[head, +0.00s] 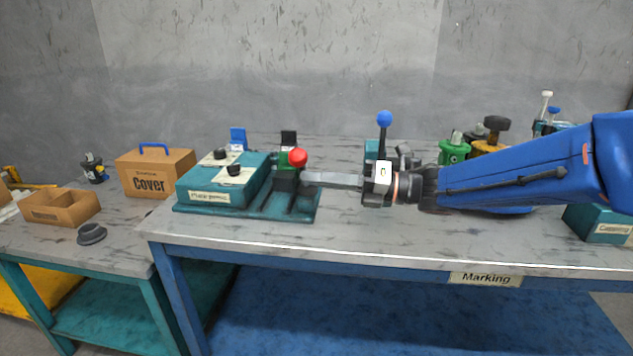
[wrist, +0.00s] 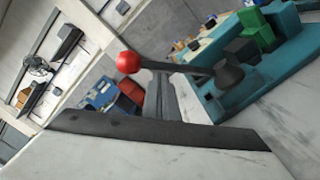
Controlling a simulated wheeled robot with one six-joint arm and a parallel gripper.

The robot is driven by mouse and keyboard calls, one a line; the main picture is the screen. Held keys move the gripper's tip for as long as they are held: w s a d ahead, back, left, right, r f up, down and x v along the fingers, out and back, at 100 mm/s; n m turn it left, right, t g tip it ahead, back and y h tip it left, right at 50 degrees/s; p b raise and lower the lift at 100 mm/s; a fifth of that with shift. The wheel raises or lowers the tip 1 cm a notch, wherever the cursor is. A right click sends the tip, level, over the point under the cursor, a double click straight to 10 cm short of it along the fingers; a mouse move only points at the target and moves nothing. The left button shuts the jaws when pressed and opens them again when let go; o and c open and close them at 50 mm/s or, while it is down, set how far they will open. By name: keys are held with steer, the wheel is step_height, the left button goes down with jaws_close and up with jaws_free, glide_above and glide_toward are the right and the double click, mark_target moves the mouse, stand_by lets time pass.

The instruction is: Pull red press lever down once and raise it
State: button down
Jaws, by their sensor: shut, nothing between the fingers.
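The red ball knob (head: 298,157) of the press lever sits at the right end of the teal press (head: 245,200) on the table. In the wrist view the red knob (wrist: 127,62) is at the end of a dark lever rod (wrist: 190,69) that runs to a dark hub (wrist: 229,73). My gripper (head: 305,178) is shut and empty, reaching left with its fingertips just below and right of the knob. In the wrist view the fingertips (wrist: 159,77) lie close against the rod near the knob. I cannot tell whether they touch it.
A blue-knobbed lever (head: 384,119) stands upright behind my gripper. Green and yellow devices (head: 454,150) stand behind my arm. A cardboard Cover box (head: 155,173) and an open box (head: 60,206) are at left. The table front (head: 330,240) is clear.

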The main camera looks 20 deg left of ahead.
steer(key=w+a+r+m, duration=0.1)
steer(key=w+r+m, duration=0.3)
steer(key=w+m, duration=0.2)
steer(key=shift+w+a+m, duration=0.25)
steer(key=shift+m, duration=0.15)
stand_by(0.7)
